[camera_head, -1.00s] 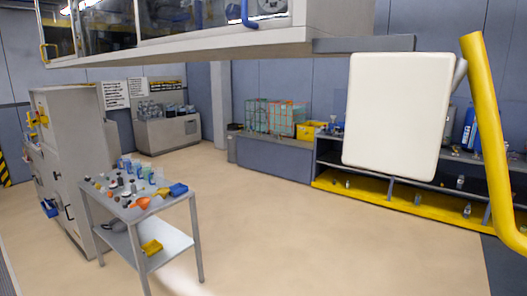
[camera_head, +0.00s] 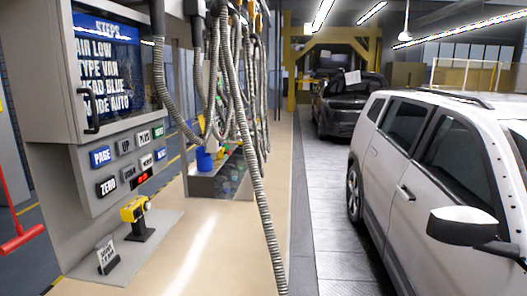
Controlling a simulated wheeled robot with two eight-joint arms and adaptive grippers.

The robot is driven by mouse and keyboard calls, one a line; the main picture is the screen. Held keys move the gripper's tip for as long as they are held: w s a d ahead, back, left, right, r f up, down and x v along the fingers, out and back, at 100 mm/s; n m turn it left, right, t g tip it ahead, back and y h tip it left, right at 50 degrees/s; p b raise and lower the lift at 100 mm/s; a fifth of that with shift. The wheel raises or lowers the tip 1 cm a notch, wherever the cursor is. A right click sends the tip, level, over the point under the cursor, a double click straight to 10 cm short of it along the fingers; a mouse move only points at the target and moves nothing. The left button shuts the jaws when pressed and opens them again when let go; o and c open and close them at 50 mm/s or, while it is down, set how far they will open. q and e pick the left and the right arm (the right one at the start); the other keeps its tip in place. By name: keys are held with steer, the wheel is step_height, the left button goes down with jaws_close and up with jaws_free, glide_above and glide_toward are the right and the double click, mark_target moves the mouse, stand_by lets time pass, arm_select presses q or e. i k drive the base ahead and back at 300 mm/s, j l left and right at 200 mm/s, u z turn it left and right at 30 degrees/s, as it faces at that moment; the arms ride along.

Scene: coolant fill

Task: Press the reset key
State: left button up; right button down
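A grey machine panel (camera_head: 86,172) at the left carries two rows of keys under a screen (camera_head: 105,62). The lower row has a black key marked ZERO (camera_head: 106,187), light keys and a blue key with small labels. I cannot read the word reset on any key. A small red lit display (camera_head: 142,178) sits below them. Neither of my grippers is in view.
A yellow device (camera_head: 134,208) on a black stand and a small sign (camera_head: 106,254) stand on the ledge below the panel. Grey hoses (camera_head: 251,150) hang to its right. A white car (camera_head: 425,165) stands at the right. The pale floor between is clear.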

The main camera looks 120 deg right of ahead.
mark_target(160, 153)
steer(key=z, duration=3.4)
steer(key=i+l+u, duration=0.1)
steer(key=i+l, duration=0.2)
steer(key=i, duration=0.3)
steer(key=i+l+u, duration=0.1)
steer(key=i+l, duration=0.25)
steer(key=i, duration=0.2)
steer(key=i+l+u, duration=0.1)
steer(key=i+l, duration=0.3)
steer(key=i, duration=0.2)
